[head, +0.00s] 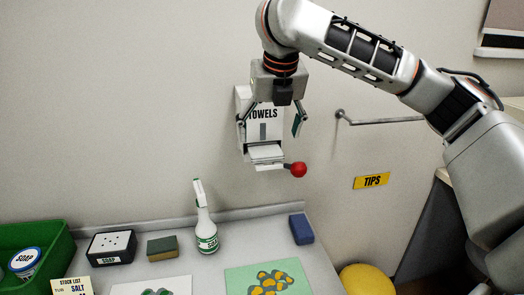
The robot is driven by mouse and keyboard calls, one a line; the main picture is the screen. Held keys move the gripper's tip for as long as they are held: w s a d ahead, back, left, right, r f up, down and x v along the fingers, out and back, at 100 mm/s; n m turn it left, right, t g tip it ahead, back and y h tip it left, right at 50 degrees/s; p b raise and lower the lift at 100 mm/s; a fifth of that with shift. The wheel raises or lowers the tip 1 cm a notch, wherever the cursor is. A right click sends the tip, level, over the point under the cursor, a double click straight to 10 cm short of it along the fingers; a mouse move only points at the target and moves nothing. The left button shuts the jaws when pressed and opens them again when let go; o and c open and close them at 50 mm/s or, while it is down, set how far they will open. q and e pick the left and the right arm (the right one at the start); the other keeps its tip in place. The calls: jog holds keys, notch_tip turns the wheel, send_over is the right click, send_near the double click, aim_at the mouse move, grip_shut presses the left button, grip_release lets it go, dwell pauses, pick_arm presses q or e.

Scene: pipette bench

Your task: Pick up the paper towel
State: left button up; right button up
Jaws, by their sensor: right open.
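A white dispenser marked "TOWELS" (243,100) hangs on the wall. A white paper towel (264,152) shows at its lower opening. A lever with a red ball (298,169) sticks out at the dispenser's lower right. My right gripper (270,124) points down in front of the dispenser, above the paper towel. It is open, with one finger at each side of the dispenser front, and nothing shows between them. How far it stands from the dispenser is hard to tell. My left gripper is not in view.
The counter below holds a spray bottle (206,230), a sponge (162,247), a black soap box (111,247), a blue block (301,229) and a green bin (35,237). A wall rod (385,121) and a yellow "TIPS" sign (371,181) are to the right.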

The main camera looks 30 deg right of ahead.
aim_at(267, 152)
jog(key=x, duration=0.6)
jog(key=shift+f, duration=0.3)
jog(key=c, duration=1)
